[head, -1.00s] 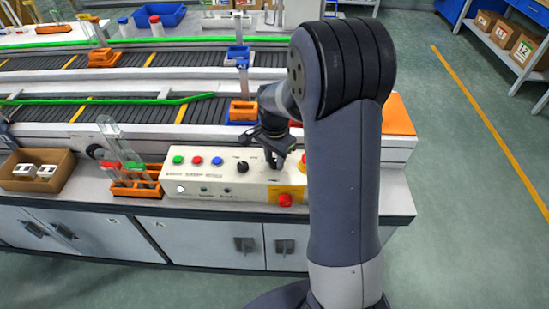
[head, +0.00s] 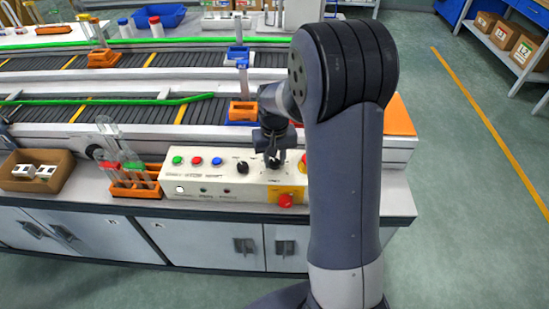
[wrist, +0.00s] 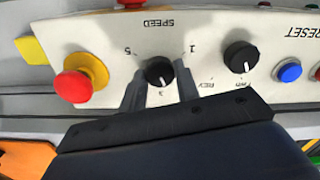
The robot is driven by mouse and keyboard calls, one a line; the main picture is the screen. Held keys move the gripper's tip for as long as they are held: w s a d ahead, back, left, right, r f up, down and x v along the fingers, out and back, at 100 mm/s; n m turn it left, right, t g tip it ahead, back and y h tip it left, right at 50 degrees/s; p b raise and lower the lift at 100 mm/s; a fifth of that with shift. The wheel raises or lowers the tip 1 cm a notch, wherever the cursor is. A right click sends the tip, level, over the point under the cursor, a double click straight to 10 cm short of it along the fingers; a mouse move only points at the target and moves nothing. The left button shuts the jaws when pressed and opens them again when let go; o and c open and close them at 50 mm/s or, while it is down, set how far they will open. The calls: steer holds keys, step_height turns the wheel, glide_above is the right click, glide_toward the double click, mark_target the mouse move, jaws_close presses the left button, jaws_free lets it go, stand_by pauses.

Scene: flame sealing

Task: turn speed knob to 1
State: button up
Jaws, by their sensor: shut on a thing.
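The speed knob (wrist: 159,71) is a black round knob on the cream control panel (head: 214,180). In the wrist view its labels appear upside down, with 5 on the left, 1 on the right and 3 below. A pale mark on the knob appears to point toward 3. My gripper (wrist: 158,80) is shut on the speed knob, one finger on each side. In the head view my gripper (head: 273,158) points down at the right part of the panel and hides most of the knob.
A second black knob marked FWD and REV (wrist: 241,57) sits beside the speed knob. A red emergency button (wrist: 72,87) on a yellow base is on the other side. An orange rack with tubes (head: 135,184) stands left of the panel. Conveyors run behind.

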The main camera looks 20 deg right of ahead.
mark_target(274, 162)
steer(key=n, duration=0.5)
steer(key=shift+n, duration=0.3)
steer(key=n, duration=1.3)
steer(key=shift+n, duration=0.4)
steer(key=o, duration=1)
steer(key=shift+c, duration=0.2)
step_height(274, 162, up, 11)
steer(key=shift+f, duration=0.2)
